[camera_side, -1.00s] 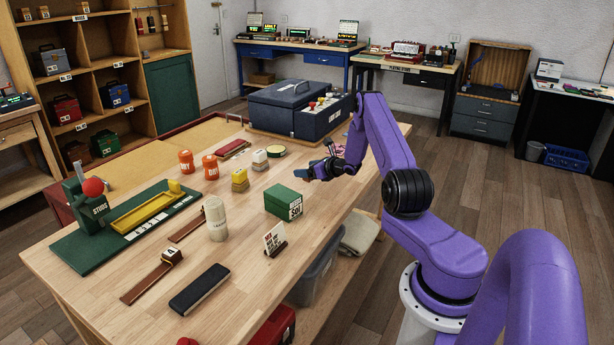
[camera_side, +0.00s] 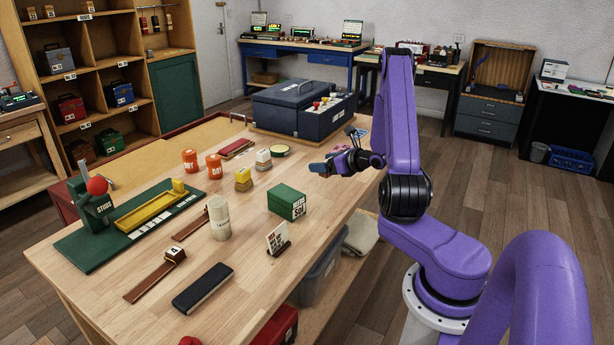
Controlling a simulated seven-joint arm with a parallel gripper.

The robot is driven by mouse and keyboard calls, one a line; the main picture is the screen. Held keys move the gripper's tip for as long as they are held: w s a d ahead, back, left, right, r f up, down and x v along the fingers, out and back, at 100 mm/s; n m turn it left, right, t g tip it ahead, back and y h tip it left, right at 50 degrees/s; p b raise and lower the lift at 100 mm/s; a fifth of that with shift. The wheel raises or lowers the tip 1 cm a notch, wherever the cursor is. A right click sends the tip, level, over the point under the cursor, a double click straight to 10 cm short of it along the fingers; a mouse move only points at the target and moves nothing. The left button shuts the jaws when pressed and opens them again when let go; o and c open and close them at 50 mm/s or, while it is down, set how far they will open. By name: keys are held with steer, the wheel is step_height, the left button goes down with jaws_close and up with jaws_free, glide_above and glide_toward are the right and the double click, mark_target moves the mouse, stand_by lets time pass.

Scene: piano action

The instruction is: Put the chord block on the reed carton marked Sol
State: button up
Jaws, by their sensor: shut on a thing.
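The reed carton (camera_side: 287,202) is a green box with a white label that seems to read "REEDS SOL". It stands upright near the table's right edge, and its top is bare. My gripper (camera_side: 328,165) is above the table, behind and to the right of the carton, apart from it. It is shut on a small blue-grey block (camera_side: 317,168), which juts out to the left. No marking on this block can be read, so I cannot tell for sure that it is the chord block. The dark fingers partly hide it.
A white card stand (camera_side: 277,240) is in front of the carton, and a cream cylinder (camera_side: 218,217) is to its left. A yellow block (camera_side: 243,180) and a white-topped block (camera_side: 263,159) stand behind-left. A large dark blue case (camera_side: 300,107) fills the table's back.

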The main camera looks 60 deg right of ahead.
steer(key=s+a+r+n+y, duration=0.1)
steer(key=a+r, duration=0.3)
steer(key=a, duration=0.3)
steer(key=s+a+r+n+y, duration=0.1)
steer(key=a+r, duration=0.2)
steer(key=a, duration=0.4)
glide_above(282, 191)
steer(key=f, duration=0.9)
steer(key=shift+s+a+f, duration=0.1)
steer(key=shift+s+a, duration=0.15)
steer(key=shift+w+d+f, duration=0.1)
steer(key=shift+f, duration=0.1)
steer(key=shift+w+f, duration=0.15)
steer(key=shift+f, duration=1.55)
steer(key=shift+f, duration=0.15)
steer(key=o, duration=1)
